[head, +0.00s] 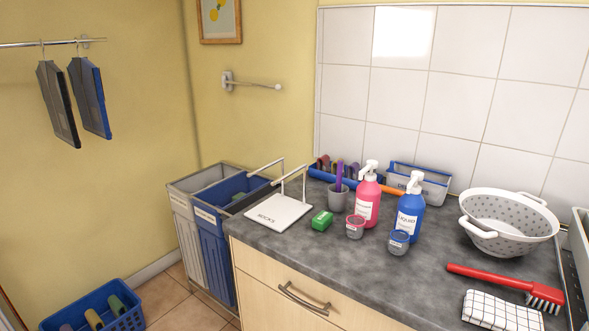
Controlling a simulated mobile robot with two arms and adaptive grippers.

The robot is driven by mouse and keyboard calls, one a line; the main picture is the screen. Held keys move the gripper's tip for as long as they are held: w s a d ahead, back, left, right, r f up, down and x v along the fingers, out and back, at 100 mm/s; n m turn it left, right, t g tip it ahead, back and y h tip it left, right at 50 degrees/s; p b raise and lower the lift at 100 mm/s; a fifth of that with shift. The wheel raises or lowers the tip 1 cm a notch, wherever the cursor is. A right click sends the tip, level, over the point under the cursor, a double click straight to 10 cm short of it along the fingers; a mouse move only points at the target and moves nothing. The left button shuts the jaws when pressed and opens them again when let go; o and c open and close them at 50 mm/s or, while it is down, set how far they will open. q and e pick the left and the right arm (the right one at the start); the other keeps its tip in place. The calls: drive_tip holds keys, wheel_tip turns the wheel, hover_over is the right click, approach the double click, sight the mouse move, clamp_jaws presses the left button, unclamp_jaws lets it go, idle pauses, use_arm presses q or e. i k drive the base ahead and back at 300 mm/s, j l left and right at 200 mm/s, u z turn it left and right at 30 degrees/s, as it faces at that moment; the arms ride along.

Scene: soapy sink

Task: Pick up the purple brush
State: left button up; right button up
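A purple upright handle (339,174), which looks like the purple brush, stands in a small grey cup (338,198) on the dark grey counter. Its lower end is hidden inside the cup. The cup is left of the pink pump bottle (367,203). A green block (321,221) lies in front of the cup. Neither of my grippers is in the head view.
A blue pump bottle (409,212), small jars, a white colander (508,222), a red brush (490,276) and a checked cloth (502,312) are to the right. A white rack (278,212) is to the left. The front middle counter is clear.

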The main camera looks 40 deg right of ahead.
sight(340, 163)
drive_tip(key=i, duration=2.55)
drive_tip(key=i+z, duration=0.1)
drive_tip(key=z, duration=0.35)
drive_tip(key=i+z, duration=0.1)
drive_tip(key=z, duration=0.3)
drive_tip(key=i+j+z, duration=0.1)
drive_tip(key=z, duration=0.35)
drive_tip(key=j+z, duration=0.1)
drive_tip(key=z, duration=0.3)
drive_tip(key=i+j+z, duration=0.15)
drive_tip(key=z, duration=0.3)
